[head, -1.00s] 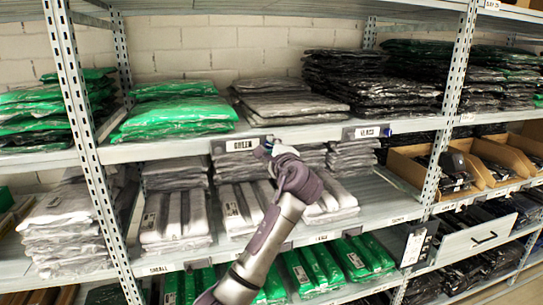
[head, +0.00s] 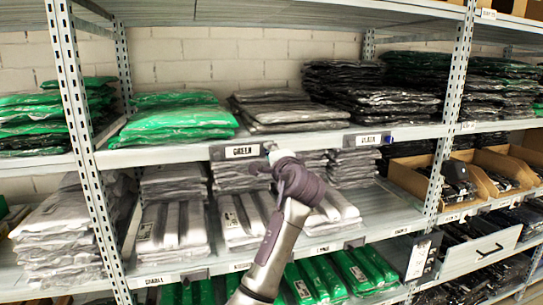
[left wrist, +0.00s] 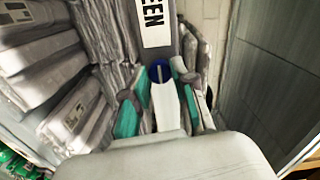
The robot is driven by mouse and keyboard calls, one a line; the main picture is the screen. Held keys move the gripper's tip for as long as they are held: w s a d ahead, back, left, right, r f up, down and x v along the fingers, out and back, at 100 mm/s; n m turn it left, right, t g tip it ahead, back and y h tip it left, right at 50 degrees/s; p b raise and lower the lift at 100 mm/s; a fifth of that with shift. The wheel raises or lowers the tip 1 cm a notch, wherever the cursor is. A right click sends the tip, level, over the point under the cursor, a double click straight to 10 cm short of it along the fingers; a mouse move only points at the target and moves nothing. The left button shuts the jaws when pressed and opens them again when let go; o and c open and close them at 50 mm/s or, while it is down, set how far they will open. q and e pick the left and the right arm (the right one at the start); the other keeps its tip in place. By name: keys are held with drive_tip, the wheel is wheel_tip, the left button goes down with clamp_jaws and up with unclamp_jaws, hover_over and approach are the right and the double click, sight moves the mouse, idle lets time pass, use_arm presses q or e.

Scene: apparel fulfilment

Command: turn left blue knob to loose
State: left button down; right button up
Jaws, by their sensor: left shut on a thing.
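The left blue knob shows in the left wrist view (left wrist: 160,72), at the end of the GREEN label holder (left wrist: 153,25). A pale slot or line crosses its face. My left gripper (left wrist: 158,92) has its teal-padded fingers on either side of the knob and is shut on it. In the head view, my left gripper (head: 273,155) is at the right end of the GREEN label holder (head: 240,151) and hides the knob. Another blue knob (head: 388,139) sits at the right end of a second label holder (head: 367,140). My right gripper is not in view.
Bagged green garments (head: 175,122) and grey garments (head: 285,110) lie on the shelf above the labels. Grey bagged stacks (head: 172,225) fill the shelf below, close under my arm. A metal upright (head: 437,165) stands to the right, with cardboard bins (head: 415,172) beyond.

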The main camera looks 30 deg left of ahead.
use_arm(q)
drive_tip(key=shift+f, duration=0.1)
drive_tip(key=c, duration=0.9)
unclamp_jaws()
drive_tip(key=v, duration=1.2)
